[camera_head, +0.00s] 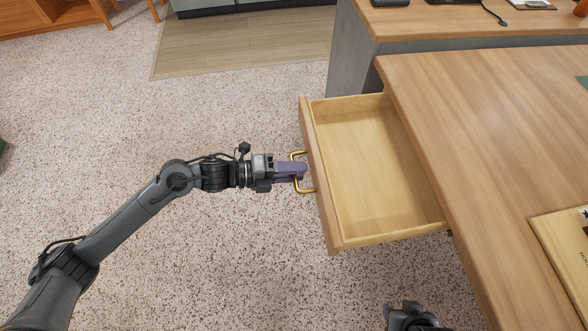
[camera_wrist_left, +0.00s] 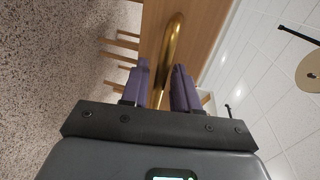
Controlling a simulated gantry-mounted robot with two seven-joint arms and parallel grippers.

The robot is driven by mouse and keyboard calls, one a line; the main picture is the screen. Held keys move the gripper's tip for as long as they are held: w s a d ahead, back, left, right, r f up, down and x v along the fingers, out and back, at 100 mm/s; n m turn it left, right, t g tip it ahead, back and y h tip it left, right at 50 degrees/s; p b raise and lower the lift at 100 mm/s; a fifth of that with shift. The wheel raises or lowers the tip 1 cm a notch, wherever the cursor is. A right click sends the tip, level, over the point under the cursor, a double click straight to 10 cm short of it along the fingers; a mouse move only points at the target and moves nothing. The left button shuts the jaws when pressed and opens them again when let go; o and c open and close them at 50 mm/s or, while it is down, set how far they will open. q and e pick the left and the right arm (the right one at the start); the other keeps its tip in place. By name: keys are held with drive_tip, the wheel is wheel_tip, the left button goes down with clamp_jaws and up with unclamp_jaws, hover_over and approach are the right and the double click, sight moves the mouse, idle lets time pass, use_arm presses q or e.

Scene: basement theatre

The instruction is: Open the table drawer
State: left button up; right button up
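The table drawer (camera_head: 370,175) is pulled well out from the wooden table (camera_head: 480,110), and its empty inside shows in the head view. A gold bow handle (camera_head: 298,188) is on its front panel. My left gripper (camera_head: 302,172) is at the handle, its purple fingers reaching past the bar. In the left wrist view the handle (camera_wrist_left: 171,45) passes between the two fingers (camera_wrist_left: 160,80), with a gap visible beside it, so the fingers are around it but not clearly closed on it. My right gripper (camera_head: 408,316) is partly in view at the bottom edge; its fingertips are unclear.
A second desk (camera_head: 450,20) with small items stands behind the table. A wooden board (camera_head: 565,250) lies on the table at right. The speckled carpet (camera_head: 230,110) left of the drawer is clear. Wooden furniture (camera_head: 75,15) stands at the far left.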

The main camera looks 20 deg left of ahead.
use_arm(q)
drive_tip(key=p+v, duration=0.1)
drive_tip(key=v, duration=0.9)
drive_tip(key=shift+a, duration=0.3)
drive_tip(key=shift+s, duration=0.1)
